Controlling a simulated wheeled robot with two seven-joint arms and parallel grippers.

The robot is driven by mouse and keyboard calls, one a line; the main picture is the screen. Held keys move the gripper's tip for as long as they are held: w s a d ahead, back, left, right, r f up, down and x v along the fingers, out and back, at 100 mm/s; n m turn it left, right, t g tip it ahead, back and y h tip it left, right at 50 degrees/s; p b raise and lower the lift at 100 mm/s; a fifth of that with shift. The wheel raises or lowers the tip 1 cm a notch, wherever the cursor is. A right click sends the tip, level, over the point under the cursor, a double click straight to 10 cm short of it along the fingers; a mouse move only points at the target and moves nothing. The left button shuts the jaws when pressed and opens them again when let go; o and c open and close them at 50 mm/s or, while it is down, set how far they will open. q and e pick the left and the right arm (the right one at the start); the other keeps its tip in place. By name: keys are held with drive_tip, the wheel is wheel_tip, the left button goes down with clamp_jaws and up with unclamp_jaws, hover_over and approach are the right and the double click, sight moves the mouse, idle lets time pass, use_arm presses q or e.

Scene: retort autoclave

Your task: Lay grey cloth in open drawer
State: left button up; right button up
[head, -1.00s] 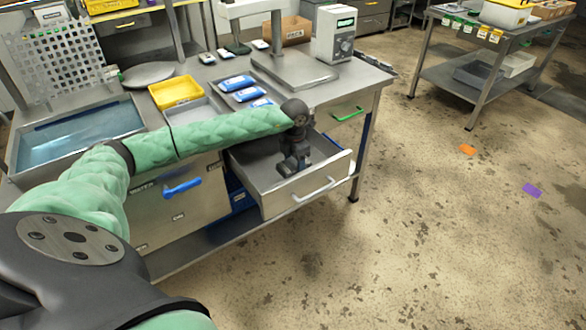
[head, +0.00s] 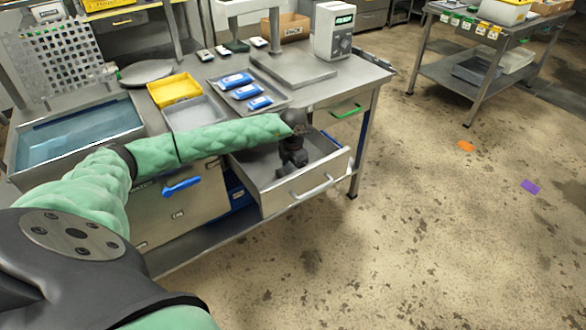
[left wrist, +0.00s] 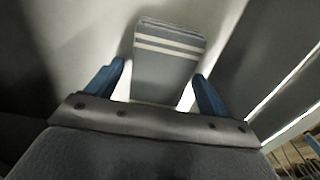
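The open drawer (head: 311,190) is pulled out from the steel bench, with a light handle on its front. My left gripper (head: 288,172) points down inside it in the head view. In the left wrist view, my left gripper's two blue fingers (left wrist: 160,88) stand apart. The grey cloth (left wrist: 168,66), folded with two pale stripes, shows between and beyond them on a pale surface. A gap shows at the left finger; contact at the right finger is unclear. The cloth is hidden in the head view. My right gripper is not in view.
The bench top carries a yellow tray (head: 175,91), a tray of blue packets (head: 246,91) and a scale (head: 293,68).

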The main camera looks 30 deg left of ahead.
sight(293, 168)
use_arm(q)
drive_tip(key=shift+r, duration=0.45)
wheel_tip(293, 168, up, 11)
drive_tip(key=b, duration=0.2)
drive_tip(key=shift+r+b, duration=0.2)
drive_tip(key=shift+b, duration=0.15)
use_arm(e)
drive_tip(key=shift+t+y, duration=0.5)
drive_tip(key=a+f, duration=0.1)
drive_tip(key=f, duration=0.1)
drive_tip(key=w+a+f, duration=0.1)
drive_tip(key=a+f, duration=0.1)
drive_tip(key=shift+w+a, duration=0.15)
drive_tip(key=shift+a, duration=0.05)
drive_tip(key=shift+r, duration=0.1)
